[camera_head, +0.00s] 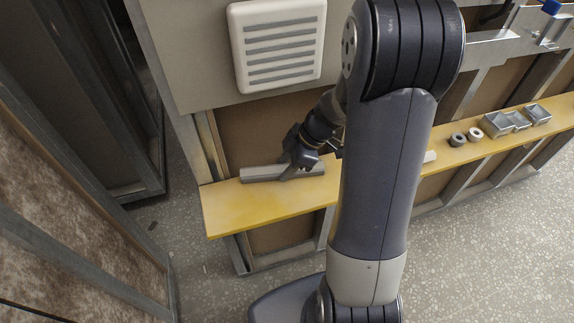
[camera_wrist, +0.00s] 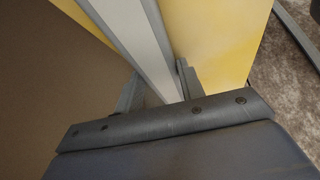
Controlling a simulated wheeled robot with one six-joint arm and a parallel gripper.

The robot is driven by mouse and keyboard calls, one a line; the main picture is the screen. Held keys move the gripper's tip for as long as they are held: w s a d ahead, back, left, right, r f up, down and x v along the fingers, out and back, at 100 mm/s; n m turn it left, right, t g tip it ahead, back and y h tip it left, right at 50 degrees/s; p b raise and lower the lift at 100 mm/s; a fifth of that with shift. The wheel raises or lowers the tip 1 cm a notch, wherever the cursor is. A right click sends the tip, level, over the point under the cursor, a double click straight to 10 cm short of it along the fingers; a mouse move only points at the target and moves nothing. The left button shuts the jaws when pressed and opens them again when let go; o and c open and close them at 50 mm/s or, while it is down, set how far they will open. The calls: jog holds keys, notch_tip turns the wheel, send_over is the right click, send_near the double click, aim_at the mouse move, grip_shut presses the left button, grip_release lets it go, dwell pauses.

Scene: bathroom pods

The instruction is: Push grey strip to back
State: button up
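The grey strip (camera_head: 260,173) is a long bar lying on the yellow shelf (camera_head: 235,209), along its back edge near the left end. My gripper (camera_head: 297,168) is down at the strip, toward its right part. In the wrist view the strip (camera_wrist: 133,35) runs between the two fingers of my gripper (camera_wrist: 160,88), one on each side. Whether both fingers press on it cannot be told. My arm hides the shelf just right of the strip.
A white vent grille (camera_head: 279,46) is on the wall above. A light piece (camera_head: 430,156) shows beside my arm. The shelf's left front is clear.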

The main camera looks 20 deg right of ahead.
jog(key=o, duration=0.5)
jog(key=v, duration=1)
jog(key=shift+d+r, duration=0.25)
jog(key=shift+r, duration=0.1)
jog(key=x, duration=1.1)
jog(key=shift+s, duration=0.1)
jog(key=shift+s+r, duration=0.1)
